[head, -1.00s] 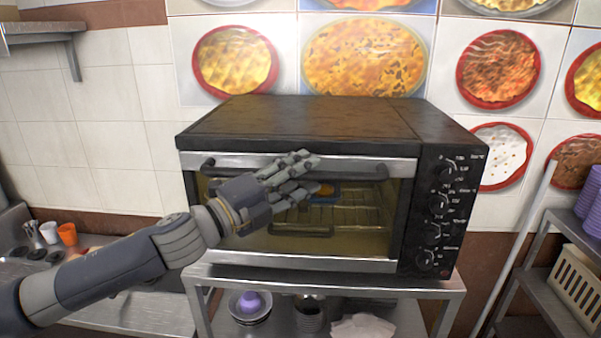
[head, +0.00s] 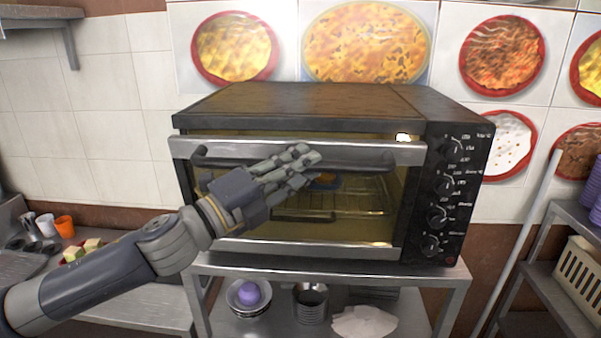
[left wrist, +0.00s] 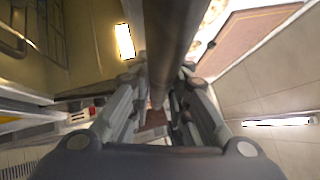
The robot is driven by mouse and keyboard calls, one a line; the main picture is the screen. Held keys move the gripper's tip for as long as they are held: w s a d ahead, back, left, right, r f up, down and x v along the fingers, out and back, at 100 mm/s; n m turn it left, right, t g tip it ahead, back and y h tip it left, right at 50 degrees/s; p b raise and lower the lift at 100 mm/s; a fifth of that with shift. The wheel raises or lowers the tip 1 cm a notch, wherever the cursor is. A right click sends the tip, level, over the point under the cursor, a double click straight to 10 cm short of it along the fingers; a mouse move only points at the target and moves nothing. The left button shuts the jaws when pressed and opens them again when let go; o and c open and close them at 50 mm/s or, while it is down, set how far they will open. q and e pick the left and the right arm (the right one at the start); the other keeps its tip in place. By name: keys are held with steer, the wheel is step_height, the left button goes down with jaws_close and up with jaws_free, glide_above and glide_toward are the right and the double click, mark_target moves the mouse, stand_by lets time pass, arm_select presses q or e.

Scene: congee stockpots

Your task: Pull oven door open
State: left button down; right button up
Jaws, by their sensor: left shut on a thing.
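The dark toaster oven (head: 300,100) stands on a metal stand in the head view. Its glass door (head: 350,215) is tilted slightly open, with a gap along the top edge where the lit inside shows. My left gripper (head: 300,168) is shut on the dark bar handle (head: 350,161) near the middle of the door's top. In the left wrist view the handle (left wrist: 172,40) runs between the fingers (left wrist: 160,105). My right gripper is not in view.
The metal stand (head: 440,275) holds bowls (head: 250,297) and a white cloth (head: 363,322) on its lower shelf. A counter with an orange cup (head: 64,226) is at the left. A shelf with a cream basket (head: 580,280) is at the right.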

arm_select(q)
steer(key=s+f+m+h+b, duration=0.5)
steer(key=s+b, duration=0.6)
steer(key=b, duration=0.6)
step_height(320, 180, down, 2)
steer(key=shift+f+m+g, duration=0.25)
steer(key=shift+m+g, duration=0.05)
steer(key=shift+m, duration=0.4)
steer(key=shift+s, duration=0.1)
